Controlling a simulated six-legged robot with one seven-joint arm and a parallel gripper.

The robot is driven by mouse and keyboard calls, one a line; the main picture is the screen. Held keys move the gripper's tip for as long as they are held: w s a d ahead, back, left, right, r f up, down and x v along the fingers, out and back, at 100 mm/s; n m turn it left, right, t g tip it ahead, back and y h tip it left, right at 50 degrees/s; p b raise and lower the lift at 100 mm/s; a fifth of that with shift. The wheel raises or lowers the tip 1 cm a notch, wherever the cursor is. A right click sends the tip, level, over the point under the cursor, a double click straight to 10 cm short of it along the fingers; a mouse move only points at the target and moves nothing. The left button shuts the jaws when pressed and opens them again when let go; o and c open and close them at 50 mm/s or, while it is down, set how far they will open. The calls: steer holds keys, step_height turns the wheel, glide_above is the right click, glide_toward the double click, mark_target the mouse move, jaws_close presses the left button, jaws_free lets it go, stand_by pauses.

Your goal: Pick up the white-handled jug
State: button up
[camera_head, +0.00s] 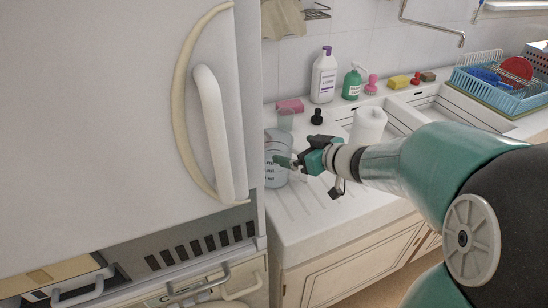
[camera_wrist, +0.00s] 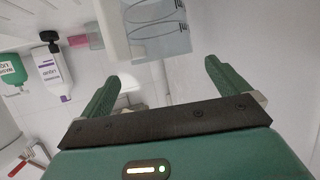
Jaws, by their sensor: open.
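The clear jug (camera_head: 275,180) with dark measuring marks stands on the white counter beside the fridge, its left side close to the fridge edge. It also shows at the top of the wrist view (camera_wrist: 160,32), cut off by the frame edge, with a white part along its left side that looks like the handle. My gripper (camera_head: 291,167) is at the jug's right side in the head view and overlaps it there. In the wrist view my gripper (camera_wrist: 162,84) is open, its two green fingers apart with nothing between them. I cannot tell whether a finger touches the jug.
The white fridge (camera_head: 110,110) bounds the left. A clear cup (camera_head: 286,119), pink block (camera_head: 290,105), black stopper (camera_head: 317,117), lotion bottle (camera_head: 324,78) and green bottle (camera_head: 352,84) stand behind. The front counter (camera_head: 310,215) is clear.

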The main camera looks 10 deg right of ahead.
mark_target(278, 143)
steer(key=x, duration=0.8)
steer(key=shift+w+a+r, duration=0.1)
steer(key=shift+w+a, duration=0.1)
steer(key=shift+w, duration=0.05)
steer(key=c, duration=1.3)
steer(key=shift+r, duration=0.1)
